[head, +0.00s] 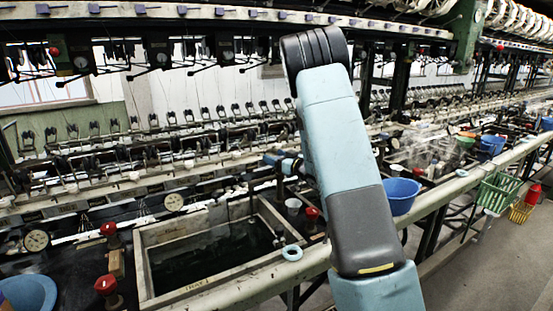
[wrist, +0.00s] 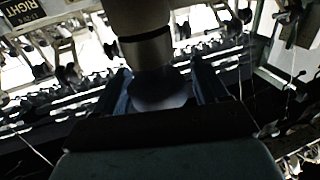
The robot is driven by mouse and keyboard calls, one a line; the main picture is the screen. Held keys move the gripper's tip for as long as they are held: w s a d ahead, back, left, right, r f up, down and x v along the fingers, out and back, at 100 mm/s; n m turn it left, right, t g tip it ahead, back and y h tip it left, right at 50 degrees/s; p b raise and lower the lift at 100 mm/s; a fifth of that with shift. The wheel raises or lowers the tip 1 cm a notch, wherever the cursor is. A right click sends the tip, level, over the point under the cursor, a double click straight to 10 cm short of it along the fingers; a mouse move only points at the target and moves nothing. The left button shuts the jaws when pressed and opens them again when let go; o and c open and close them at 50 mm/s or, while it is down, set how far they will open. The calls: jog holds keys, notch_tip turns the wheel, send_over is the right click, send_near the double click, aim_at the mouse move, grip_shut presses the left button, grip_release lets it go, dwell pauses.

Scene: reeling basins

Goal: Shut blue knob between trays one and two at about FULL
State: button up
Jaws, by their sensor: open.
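In the wrist view, a dark, rounded, bluish knob (wrist: 160,95) sits below a metal collar and a thick pale stem. It looks like the blue knob, but the shade hides its colour and any dial marks. My gripper (wrist: 163,88) is open, with one finger on each side of the knob; I cannot tell whether they touch it. In the head view, my gripper (head: 283,163) shows as a small blue shape left of my arm, partly hidden by it. The near tray (head: 222,280) is a framed basin of dark water; its label is too blurred to read surely.
Red knobs (head: 108,229) stand left of the tray, and another red knob (head: 312,213) is at its right, near a white cup (head: 293,206). A pale blue ring (head: 292,253) lies on the front rim. A blue bowl (head: 400,195) sits right of my arm.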

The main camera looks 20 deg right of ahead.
jog(key=c, duration=1)
jog(key=shift+o, duration=0.2)
jog(key=m+h, duration=0.2)
jog(key=h, duration=0.1)
jog(key=m+t+h, duration=0.1)
jog(key=h, duration=0.1)
jog(key=m+t+h, duration=0.1)
jog(key=m+h, duration=0.1)
jog(key=h, duration=0.1)
jog(key=shift+d+m+h, duration=0.3)
jog(key=shift+d, duration=0.05)
jog(key=shift+d+m+g+h, duration=0.2)
jog(key=shift+m+h, duration=0.65)
jog(key=shift+h, duration=0.45)
jog(key=shift+d+m+g+h, duration=0.1)
jog(key=shift+m+g+h, duration=0.1)
jog(key=shift+m+h, duration=0.9)
jog(key=shift+d+h, duration=0.1)
jog(key=shift+h, duration=0.4)
jog(key=o, duration=1)
jog(key=shift+c, duration=0.2)
